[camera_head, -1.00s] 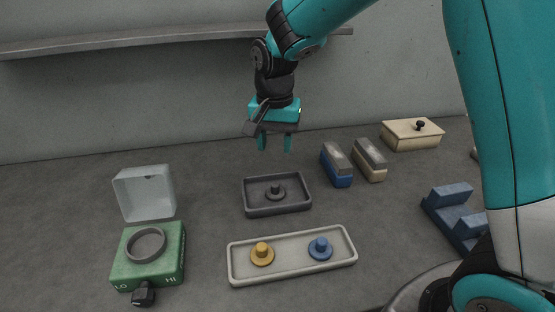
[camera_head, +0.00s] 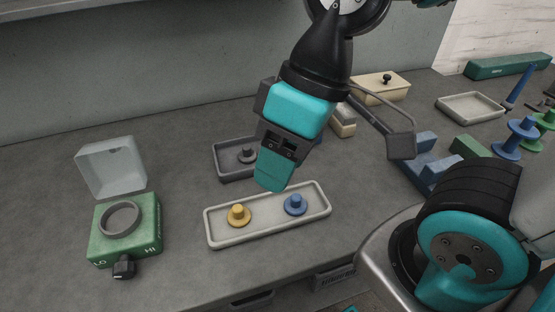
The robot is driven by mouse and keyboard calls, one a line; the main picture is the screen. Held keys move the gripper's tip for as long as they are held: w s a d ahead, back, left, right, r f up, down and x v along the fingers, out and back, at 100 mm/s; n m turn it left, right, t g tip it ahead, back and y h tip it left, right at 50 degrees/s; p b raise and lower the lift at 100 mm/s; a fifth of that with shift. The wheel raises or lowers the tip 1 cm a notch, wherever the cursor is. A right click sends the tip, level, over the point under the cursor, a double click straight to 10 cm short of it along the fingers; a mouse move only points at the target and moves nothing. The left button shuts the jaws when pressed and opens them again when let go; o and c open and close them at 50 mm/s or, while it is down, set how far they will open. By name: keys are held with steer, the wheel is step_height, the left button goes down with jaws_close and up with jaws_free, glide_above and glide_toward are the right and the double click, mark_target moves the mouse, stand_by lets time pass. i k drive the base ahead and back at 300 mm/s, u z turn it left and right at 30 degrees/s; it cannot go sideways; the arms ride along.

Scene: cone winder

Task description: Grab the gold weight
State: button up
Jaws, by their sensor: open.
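The gold weight (camera_head: 238,215), a disc with a knob on top, sits upright in the left half of a pale shallow tray (camera_head: 222,240). A blue weight (camera_head: 295,205) of the same shape sits in the tray's right half. My gripper (camera_head: 272,182) is above and behind the tray, tilted, to the upper right of the gold weight and apart from it. It is open and I see nothing held in it. One finger mostly hides the other.
A dark tray (camera_head: 229,165) with a grey weight (camera_head: 247,154) lies behind, partly hidden by my gripper. A green box (camera_head: 127,232) with a ring and a clear lid (camera_head: 110,167) stands left. Blue blocks (camera_head: 428,160) and spools (camera_head: 515,138) are at right.

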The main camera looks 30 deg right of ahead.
mark_target(239, 216)
steer(key=z, duration=0.75)
steer(key=k, duration=1.55)
steer(key=u, duration=0.95)
steer(key=i, duration=1)
steer(key=z, duration=0.05)
